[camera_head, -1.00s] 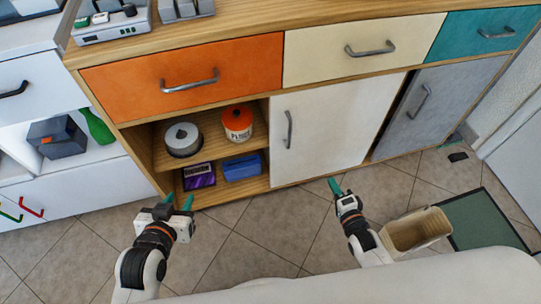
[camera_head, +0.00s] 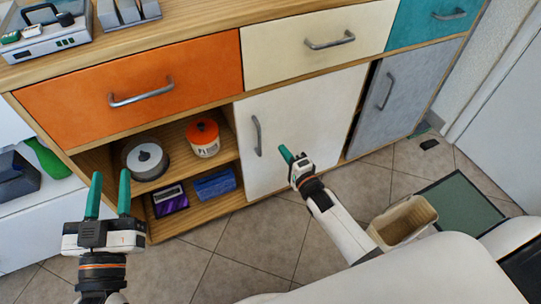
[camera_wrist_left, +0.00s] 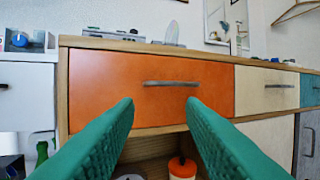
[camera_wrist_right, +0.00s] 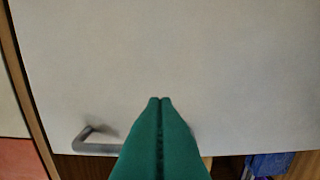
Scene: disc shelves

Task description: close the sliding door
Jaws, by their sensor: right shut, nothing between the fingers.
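The white sliding door (camera_head: 305,120) covers the middle of the cabinet in the head view, with a grey vertical handle (camera_head: 256,136) near its left edge. The left compartment beside it stands open. A grey door (camera_head: 400,95) with its own handle is at the right, with a dark gap between the two doors. My right gripper (camera_head: 287,155) is shut and empty, close in front of the white door, just right of the handle. In the right wrist view the handle (camera_wrist_right: 95,140) lies left of the shut fingertips. My left gripper (camera_head: 109,195) is open and empty, in front of the open compartment.
The compartment holds a grey round tin (camera_head: 147,162), an orange-lidded jar (camera_head: 203,138), a purple box (camera_head: 170,200) and a blue box (camera_head: 215,184). A beige bin (camera_head: 403,222) and green mat (camera_head: 460,205) are on the floor at the right. Drawers above are shut.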

